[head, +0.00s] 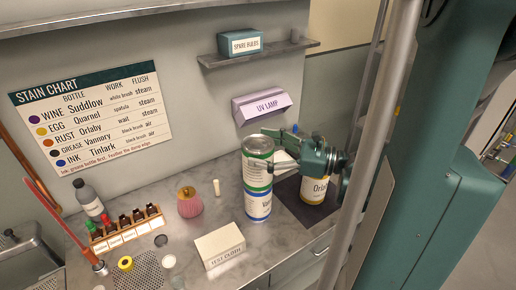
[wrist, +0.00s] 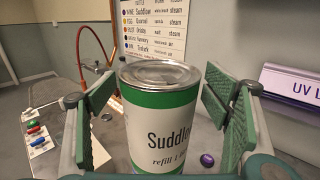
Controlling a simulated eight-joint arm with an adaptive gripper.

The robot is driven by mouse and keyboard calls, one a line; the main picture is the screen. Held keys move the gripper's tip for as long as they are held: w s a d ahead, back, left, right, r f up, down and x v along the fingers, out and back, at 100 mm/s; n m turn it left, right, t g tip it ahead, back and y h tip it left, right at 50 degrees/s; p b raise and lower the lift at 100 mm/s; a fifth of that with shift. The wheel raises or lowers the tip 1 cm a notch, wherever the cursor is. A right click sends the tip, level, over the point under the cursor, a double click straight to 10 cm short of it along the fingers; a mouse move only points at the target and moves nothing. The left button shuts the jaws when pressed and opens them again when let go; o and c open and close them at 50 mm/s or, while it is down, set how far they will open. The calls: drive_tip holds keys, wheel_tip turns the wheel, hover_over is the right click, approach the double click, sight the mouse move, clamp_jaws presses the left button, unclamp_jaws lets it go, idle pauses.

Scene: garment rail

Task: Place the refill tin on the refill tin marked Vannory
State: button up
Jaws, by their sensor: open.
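The refill tin (head: 259,150), white with green bands, stands upright and closely lined up on top of the blue-banded refill tin marked Vannory (head: 257,207) in the head view; only "Va" of that label shows. In the wrist view the upper tin (wrist: 160,125) reads "Suddlo" and has a silver lid. My gripper (head: 272,160) is at the upper tin from the right, its jaws open. In the wrist view its green-padded fingers stand on either side of the tin, with a visible gap at the left. The wrist view hides the tin below.
A yellow-banded tin marked "Orla" (head: 316,190) stands on a dark mat (head: 300,207) at the right, partly behind my arm. A test cloth box (head: 220,244), a pink bottle (head: 189,203) and a bottle rack (head: 125,230) stand left. A UV lamp (head: 262,104) hangs on the wall behind.

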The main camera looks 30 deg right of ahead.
drive_tip(key=v, duration=1.1)
idle(0.3)
idle(0.6)
